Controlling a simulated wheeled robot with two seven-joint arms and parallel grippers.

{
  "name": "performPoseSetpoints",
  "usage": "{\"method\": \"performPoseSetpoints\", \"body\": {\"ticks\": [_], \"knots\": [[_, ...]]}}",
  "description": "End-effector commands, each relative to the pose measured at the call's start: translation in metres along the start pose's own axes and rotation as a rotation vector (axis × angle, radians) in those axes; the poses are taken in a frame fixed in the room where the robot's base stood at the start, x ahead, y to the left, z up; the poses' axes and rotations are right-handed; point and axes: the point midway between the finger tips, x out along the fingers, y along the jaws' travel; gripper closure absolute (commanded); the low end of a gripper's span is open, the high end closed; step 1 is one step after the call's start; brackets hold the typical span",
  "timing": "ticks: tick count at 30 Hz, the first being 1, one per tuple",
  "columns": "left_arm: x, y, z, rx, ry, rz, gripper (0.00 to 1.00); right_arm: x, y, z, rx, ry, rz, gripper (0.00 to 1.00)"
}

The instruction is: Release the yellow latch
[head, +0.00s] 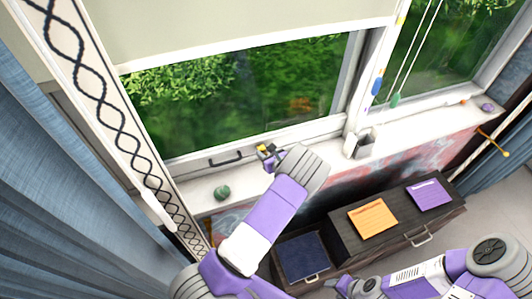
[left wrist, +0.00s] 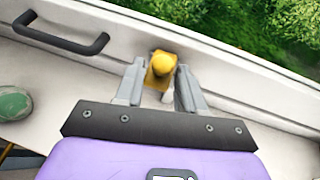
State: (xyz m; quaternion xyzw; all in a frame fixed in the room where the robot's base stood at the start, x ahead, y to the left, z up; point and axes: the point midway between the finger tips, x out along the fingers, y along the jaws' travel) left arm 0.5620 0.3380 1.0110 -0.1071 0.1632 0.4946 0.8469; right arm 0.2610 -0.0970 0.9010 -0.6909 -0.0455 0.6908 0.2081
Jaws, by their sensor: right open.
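The yellow latch (head: 263,149) sits on the lower window frame, at the right of the black handle. In the left wrist view the yellow latch (left wrist: 161,66) shows a rounded knob on a yellow base. My left gripper (head: 270,156) reaches up to it. In the left wrist view its fingers (left wrist: 160,75) are apart, one on each side of the latch, with a small gap showing; I cannot tell whether they touch it. My right gripper (head: 342,286) is low in the head view, away from the window, open and empty.
A black handle (head: 226,159) is on the window frame. A green round object (head: 222,193) sits on the sill. A dark cabinet (head: 440,205) with orange (head: 373,217) and purple (head: 430,193) notes stands below. Blind cords with blue and green pulls hang at the right.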

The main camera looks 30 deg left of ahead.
Motion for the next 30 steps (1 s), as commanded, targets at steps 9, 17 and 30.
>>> {"method": "performPoseSetpoints", "body": {"ticks": [9,17,30], "knots": [[-0.001,-0.002,0.005,0.0,0.028,0.001,0.93,-0.005,-0.002,0.0,0.0,0.0,0.0,0.51],[0.0,-0.004,0.01,0.017,0.129,0.006,0.93,-0.015,-0.005,0.001,0.0,0.0,0.0,0.51],[0.0,-0.003,0.009,0.02,0.127,0.007,0.51,-0.013,-0.005,0.001,0.0,0.0,0.0,0.51]]}}
